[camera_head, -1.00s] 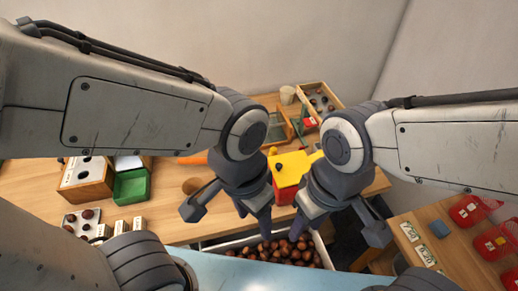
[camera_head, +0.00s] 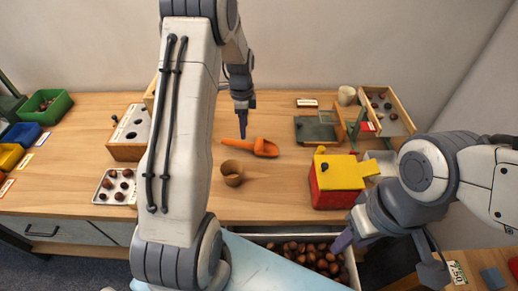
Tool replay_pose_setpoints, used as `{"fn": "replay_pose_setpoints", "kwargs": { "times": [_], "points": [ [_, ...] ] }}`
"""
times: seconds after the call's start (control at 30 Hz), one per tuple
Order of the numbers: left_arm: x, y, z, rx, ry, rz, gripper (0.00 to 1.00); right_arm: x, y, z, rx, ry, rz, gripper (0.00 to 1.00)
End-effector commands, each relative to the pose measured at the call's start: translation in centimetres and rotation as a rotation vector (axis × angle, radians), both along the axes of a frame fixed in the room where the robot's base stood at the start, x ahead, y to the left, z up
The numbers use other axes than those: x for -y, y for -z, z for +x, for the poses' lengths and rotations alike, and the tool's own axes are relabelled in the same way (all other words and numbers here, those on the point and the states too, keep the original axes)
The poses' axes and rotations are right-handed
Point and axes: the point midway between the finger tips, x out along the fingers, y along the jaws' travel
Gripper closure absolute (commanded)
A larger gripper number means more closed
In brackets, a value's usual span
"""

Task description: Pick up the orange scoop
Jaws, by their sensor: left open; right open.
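The orange scoop (camera_head: 264,148) lies on the wooden table, its bowl to the right and its handle pointing left. My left gripper (camera_head: 243,122) points down over the scoop's handle, with its fingers seen edge-on, one behind the other. It is open and holds nothing. Whether its fingertips touch the handle cannot be told. My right gripper (camera_head: 388,256) is open and empty at the lower right, in front of the table and beside the chestnut bin (camera_head: 350,262).
A brown cup (camera_head: 232,173) stands just in front of the scoop. A red and yellow box (camera_head: 337,181) stands to its right. A green-topped board (camera_head: 315,129) lies behind that. A tray of chestnuts (camera_head: 103,196) is at the left. Table behind the scoop is clear.

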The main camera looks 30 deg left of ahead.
Motion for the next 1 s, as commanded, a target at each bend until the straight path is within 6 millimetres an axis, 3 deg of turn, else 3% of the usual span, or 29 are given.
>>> {"fn": "replay_pose_setpoints", "kwargs": {
  "times": [0.1,0.37,0.6,0.93,0.97,1.0],
  "points": [
    [0.1,2.0,-0.2,-0.006,0.0,-0.002,0.38,0.0,-0.1,0.0,0.0,0.0,0.0,0.55],
    [0.1,4.2,-0.2,-0.004,-0.002,-0.002,0.38,0.0,-0.2,0.0,0.0,0.0,0.0,0.55],
    [-0.1,7.7,-0.4,-0.004,-0.002,-0.002,0.38,0.0,-0.6,0.0,0.0,0.0,0.0,0.55],
    [-0.1,8.7,-0.3,-0.001,-0.002,0.0,0.38,0.0,-0.6,0.0,0.0,0.0,0.0,0.55],
    [-0.1,8.7,-0.3,-0.001,-0.002,0.0,0.41,0.0,-0.6,0.0,0.0,0.0,0.0,0.55],
    [-0.1,8.7,-0.3,-0.001,-0.002,0.0,0.57,0.0,-0.6,0.0,0.0,0.0,0.0,0.55]
  ]
}}
